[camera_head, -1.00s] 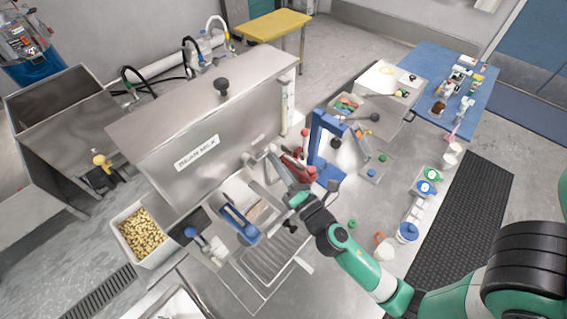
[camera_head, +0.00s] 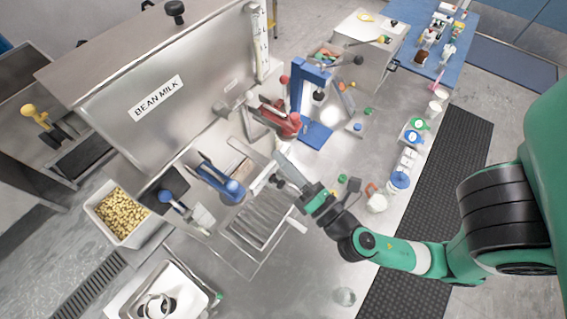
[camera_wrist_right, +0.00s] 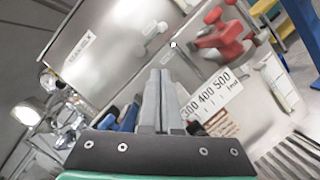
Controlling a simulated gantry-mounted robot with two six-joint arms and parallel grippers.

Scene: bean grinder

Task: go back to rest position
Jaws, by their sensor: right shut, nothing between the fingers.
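My right gripper (camera_head: 279,152) reaches in from the right over the steel counter (camera_head: 290,265). Its grey fingers are together with nothing between them; the right wrist view shows them shut too (camera_wrist_right: 160,73). In the head view it appears just in front of the red grinder (camera_head: 282,122) and right of the steel drain tray (camera_head: 262,218). I cannot tell its exact height above the counter. My left gripper is in neither view.
A blue frame (camera_head: 297,88) stands beside the grinder, and a tall steel panel marked BEAN MILK (camera_head: 200,60) stands behind. A bin of beans (camera_head: 122,214) is farther left. Small cups and lids (camera_head: 400,180) line the right edge.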

